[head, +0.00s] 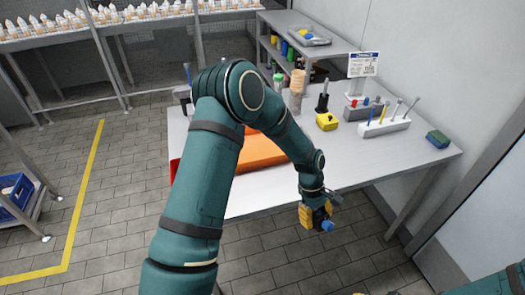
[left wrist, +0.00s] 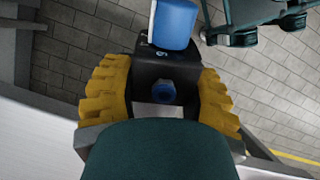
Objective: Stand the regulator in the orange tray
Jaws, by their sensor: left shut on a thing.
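The regulator has a black body and a blue knob. In the head view it (head: 327,225) shows small, in front of the table's front edge and over the floor. My left gripper (head: 315,216) is shut on it. In the left wrist view the regulator (left wrist: 158,75) sits between the two yellow fingers of my left gripper (left wrist: 160,98), blue knob pointing away from the palm. The orange tray (head: 262,153) lies on the white table, partly hidden behind my left arm. Of my right gripper, only yellow bits (head: 375,293) show at the bottom edge.
The white table (head: 375,150) has bare room right of the tray. A red edge shows left of my arm.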

